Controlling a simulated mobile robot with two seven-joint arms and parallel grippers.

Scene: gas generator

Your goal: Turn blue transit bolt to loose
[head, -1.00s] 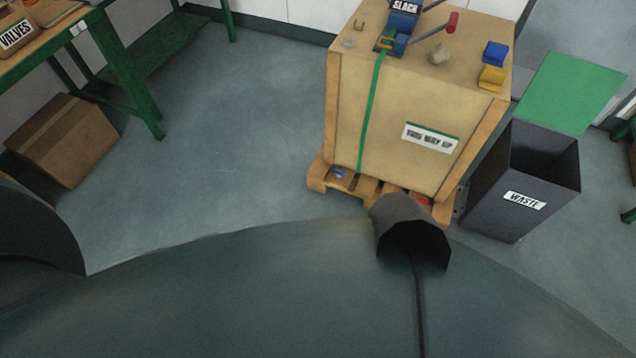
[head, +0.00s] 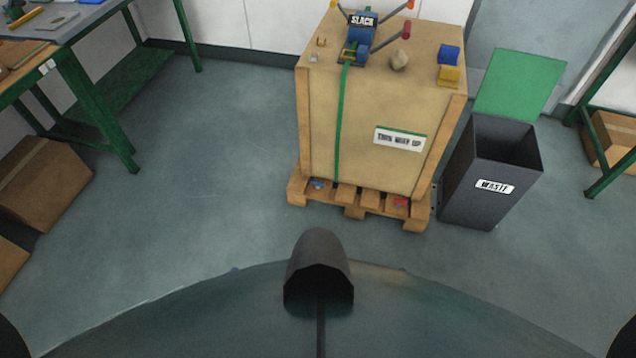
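A wooden crate (head: 375,115) stands on a pallet in the head view, up and right of centre. At the pallet's front are a small blue piece (head: 318,184) on the left and a small red piece (head: 400,202) on the right; both are too small to tell whether they are bolts. A blue block (head: 449,54) and a yellow block (head: 448,75) sit on the crate's top right. A green strap (head: 342,125) runs down the front from a blue device labelled SLACK (head: 361,32). Neither of my grippers is in view.
The pallet (head: 355,211) rests on grey floor. A dark WASTE bin (head: 488,203) with a green lid (head: 519,82) stands close right of it. A green-legged bench (head: 120,150) and cardboard boxes (head: 40,180) are at left. Floor left of the crate is clear.

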